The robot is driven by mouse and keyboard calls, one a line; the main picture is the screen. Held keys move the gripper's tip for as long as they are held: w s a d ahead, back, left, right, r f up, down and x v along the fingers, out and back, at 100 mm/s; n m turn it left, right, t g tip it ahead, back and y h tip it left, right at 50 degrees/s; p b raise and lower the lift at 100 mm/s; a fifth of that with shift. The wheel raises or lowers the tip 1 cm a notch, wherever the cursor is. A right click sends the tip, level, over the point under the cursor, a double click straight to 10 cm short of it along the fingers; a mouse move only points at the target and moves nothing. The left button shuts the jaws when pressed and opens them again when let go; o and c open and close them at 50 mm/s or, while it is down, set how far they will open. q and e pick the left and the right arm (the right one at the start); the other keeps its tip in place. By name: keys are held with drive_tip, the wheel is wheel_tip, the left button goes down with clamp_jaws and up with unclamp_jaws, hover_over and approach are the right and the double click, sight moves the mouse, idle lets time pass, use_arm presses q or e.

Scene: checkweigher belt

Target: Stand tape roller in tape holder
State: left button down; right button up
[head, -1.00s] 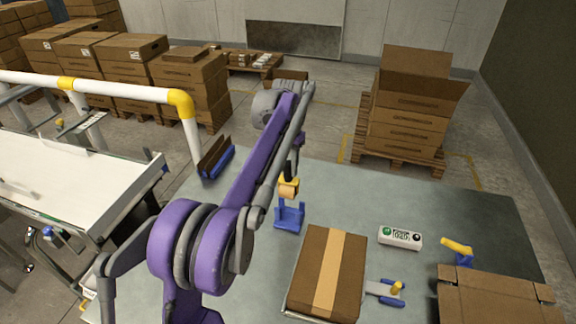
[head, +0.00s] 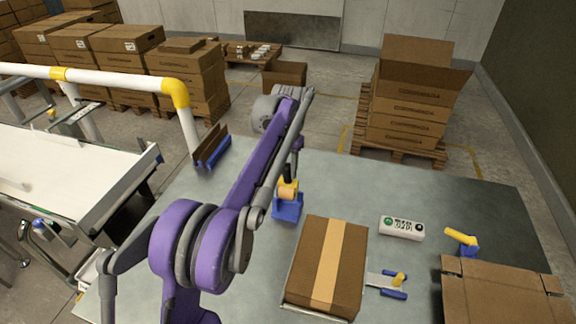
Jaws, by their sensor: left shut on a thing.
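The tape roller, with a tan roll (head: 288,189) and a dark handle, is upright at the blue tape holder (head: 287,210) on the grey table. The roll overlaps the holder's upper part in the head view; I cannot tell whether it is fully seated. My left gripper (head: 290,171) is shut on the roller's handle from above. My purple arm hides much of the gripper and some of the table to its left. My right gripper is not in view.
A taped carton (head: 326,265) stands close right of the holder. A white control box (head: 401,228), a yellow-handled tool (head: 461,237) and an open carton (head: 500,295) are farther right. A blue rack (head: 212,152) is at the back left. The table's back right is clear.

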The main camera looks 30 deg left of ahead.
sight(288, 179)
use_arm(q)
drive_tip(key=shift+f+b, duration=0.95)
drive_tip(key=shift+f, duration=1.45)
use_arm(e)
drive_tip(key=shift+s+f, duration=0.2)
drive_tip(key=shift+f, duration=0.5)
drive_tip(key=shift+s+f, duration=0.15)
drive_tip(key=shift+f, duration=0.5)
use_arm(q)
drive_tip(key=shift+c, duration=2.3)
unclamp_jaws()
wheel_tip(288, 179, up, 11)
drive_tip(key=shift+f+p, duration=0.1)
drive_tip(key=shift+p, duration=0.55)
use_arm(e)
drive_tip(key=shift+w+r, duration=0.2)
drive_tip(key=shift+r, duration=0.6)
